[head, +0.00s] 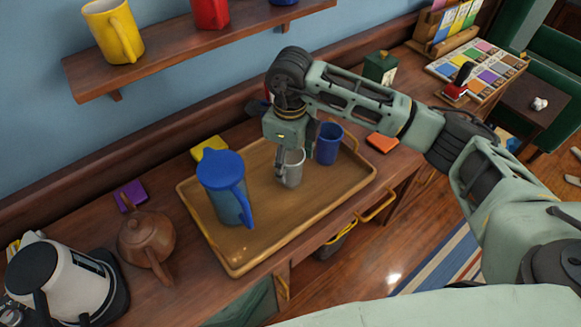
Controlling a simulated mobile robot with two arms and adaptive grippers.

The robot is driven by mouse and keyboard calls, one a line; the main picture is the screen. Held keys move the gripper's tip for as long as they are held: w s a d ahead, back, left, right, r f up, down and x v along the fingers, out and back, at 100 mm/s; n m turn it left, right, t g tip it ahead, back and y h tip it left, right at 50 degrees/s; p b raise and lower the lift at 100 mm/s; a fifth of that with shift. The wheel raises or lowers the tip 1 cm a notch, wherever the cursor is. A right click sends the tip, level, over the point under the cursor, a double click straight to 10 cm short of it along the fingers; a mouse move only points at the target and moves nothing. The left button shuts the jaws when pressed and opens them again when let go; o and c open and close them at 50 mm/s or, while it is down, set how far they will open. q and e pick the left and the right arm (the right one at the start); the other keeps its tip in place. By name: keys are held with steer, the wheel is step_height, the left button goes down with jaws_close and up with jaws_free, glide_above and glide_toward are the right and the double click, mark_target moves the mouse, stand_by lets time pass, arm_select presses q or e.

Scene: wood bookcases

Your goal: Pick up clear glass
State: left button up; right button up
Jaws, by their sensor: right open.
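A small grey, see-through glass (291,170) stands upright on the wooden tray (262,262), between a blue pitcher and a blue mug. My right arm comes in from the right, and my right gripper (294,155) points down at the glass. Its fingers are open and at the glass's upper part, partly covering it. I cannot tell whether they touch it. My left gripper is not in view.
The lidded blue pitcher (225,188) stands left of the glass and the blue mug (328,145) close on its right. A brown teapot (146,238) and a white kettle (62,280) stand left of the tray. The tray's front is clear. A shelf (190,49) holds mugs above.

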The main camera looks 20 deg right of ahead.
steer(key=f, duration=0.1)
steer(key=f+p, duration=0.1)
steer(key=f, duration=0.1)
steer(key=shift+s+f, duration=0.2)
steer(key=shift+f, duration=0.35)
steer(key=shift+a, duration=0.1)
steer(key=c, duration=0.5)
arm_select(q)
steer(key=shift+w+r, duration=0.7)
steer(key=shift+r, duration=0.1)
arm_select(e)
steer(key=c, duration=0.9)
steer(key=shift+o, duration=0.2)
steer(key=shift+w, duration=0.1)
